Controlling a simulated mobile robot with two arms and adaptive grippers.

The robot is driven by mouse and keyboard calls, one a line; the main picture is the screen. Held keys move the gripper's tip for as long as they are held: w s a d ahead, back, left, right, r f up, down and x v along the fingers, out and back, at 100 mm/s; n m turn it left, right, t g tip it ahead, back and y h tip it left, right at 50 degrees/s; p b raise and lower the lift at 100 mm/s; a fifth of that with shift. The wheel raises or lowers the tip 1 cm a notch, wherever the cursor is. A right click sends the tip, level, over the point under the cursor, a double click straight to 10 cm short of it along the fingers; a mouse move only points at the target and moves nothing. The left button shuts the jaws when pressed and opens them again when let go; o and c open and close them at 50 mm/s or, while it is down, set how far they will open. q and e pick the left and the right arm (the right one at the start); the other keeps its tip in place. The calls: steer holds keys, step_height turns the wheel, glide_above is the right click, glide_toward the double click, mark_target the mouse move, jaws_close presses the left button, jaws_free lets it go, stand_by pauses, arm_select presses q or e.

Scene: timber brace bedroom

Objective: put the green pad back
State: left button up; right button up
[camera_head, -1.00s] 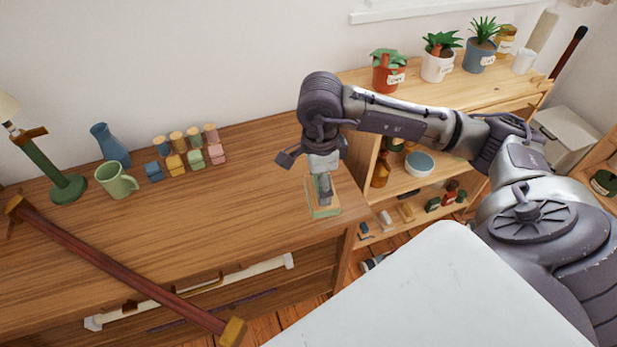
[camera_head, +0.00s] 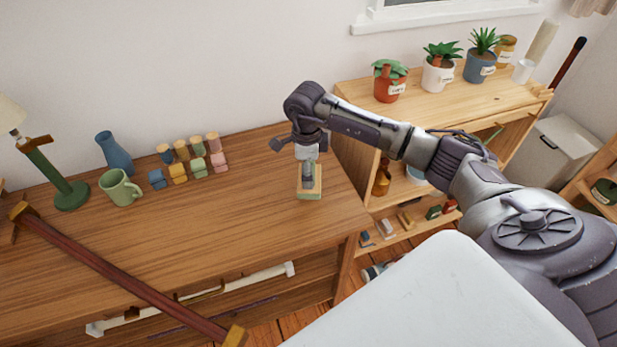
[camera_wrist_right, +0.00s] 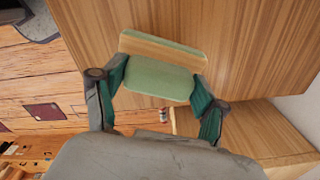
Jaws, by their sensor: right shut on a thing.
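The green pad (camera_head: 309,195) shows as a small block with a pale wood-coloured face and green edges, near the right end of the wooden dresser top (camera_head: 245,215). In the right wrist view the green pad (camera_wrist_right: 160,79) shows a green face and a wood-coloured strip. My right gripper (camera_head: 308,177) points down at the pad from above. In the wrist view, the teal fingers of my right gripper (camera_wrist_right: 161,82) close on the pad's two sides. I cannot tell whether the pad touches the dresser top. My left gripper is not in view.
Several small coloured blocks (camera_head: 178,172), a green mug (camera_head: 120,187), a blue vase (camera_head: 114,152) and a lamp (camera_head: 62,185) stand left on the dresser. A red-brown bar (camera_head: 120,275) crosses the front. A shelf with potted plants (camera_head: 438,75) stands right. The dresser's middle is clear.

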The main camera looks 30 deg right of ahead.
step_height(320, 180, down, 3)
steer(key=shift+f+p, duration=0.2)
steer(key=shift+p, duration=0.2)
steer(key=shift+f, duration=0.1)
steer(key=shift+f, duration=0.15)
steer(key=o, duration=1.2)
